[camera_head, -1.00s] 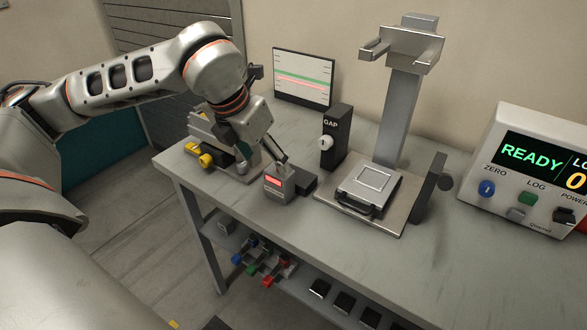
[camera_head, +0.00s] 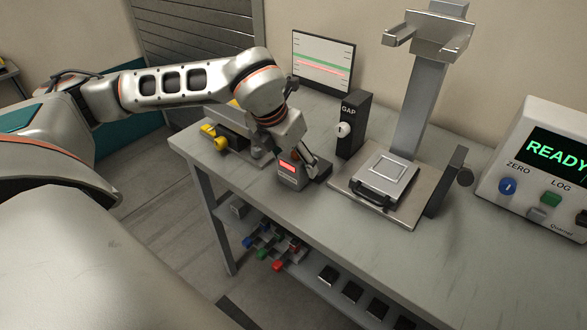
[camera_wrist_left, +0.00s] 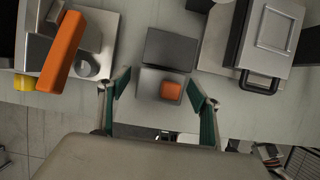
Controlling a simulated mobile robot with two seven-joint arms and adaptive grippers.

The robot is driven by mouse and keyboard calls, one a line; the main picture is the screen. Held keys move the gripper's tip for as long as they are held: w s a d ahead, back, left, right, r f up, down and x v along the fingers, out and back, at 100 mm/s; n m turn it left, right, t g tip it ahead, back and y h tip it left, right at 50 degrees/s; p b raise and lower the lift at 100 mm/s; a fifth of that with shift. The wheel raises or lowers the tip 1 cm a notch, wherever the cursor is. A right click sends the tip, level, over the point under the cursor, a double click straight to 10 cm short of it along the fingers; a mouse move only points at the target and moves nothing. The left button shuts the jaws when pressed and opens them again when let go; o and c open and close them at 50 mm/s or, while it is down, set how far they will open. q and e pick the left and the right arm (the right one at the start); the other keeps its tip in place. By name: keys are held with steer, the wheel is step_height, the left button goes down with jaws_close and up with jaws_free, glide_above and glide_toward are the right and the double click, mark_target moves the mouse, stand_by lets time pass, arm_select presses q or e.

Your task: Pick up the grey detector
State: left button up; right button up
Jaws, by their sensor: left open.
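The grey detector (camera_head: 288,177) is a small grey box with a lit red display, standing near the bench's front edge in the head view. In the left wrist view the grey box (camera_wrist_left: 150,88) with an orange-red square lies below a darker block (camera_wrist_left: 171,47). My left gripper (camera_head: 305,160) is low at the box in the head view. In the left wrist view my left gripper (camera_wrist_left: 158,84) is open, one green-padded finger on each side of the box. Contact cannot be made out. My right gripper is out of view.
A steel stand with a plate (camera_head: 385,168) and a black GAP block (camera_head: 353,125) stand to the right. A fixture with yellow knobs (camera_head: 221,142) is close on the left. A READY console (camera_head: 540,170) is at far right. The front bench top is clear.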

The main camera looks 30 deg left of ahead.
arm_select(q)
steer(key=c, duration=1.3)
steer(key=shift+o, duration=0.2)
steer(key=shift+r, duration=0.1)
